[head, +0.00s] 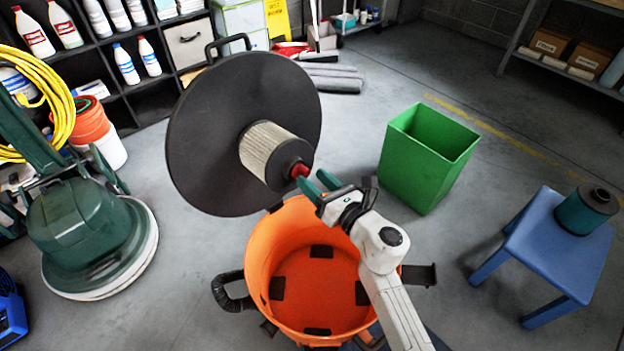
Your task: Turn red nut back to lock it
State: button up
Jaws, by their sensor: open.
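The red nut (299,171) sits at the end of the pleated filter cartridge (267,150), on its dark end cap (286,166). The filter is fixed to the underside of a round black lid (195,125), which is tilted up above the orange drum (262,255). My gripper (318,182) is open, with its green fingers close to the right side of the nut. I cannot tell whether a finger touches the nut. The gripper hides nothing large of the nut.
The drum is open and empty, with dark patches inside. A green bin (425,160) stands right of it. A blue stool (555,250) at the right carries a teal and black cylinder (585,211). A floor machine (85,235) stands at left. Grey floor between them is clear.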

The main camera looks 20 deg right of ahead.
jog(key=shift+x, duration=0.8)
jog(key=shift+c, duration=0.2)
grip_shut()
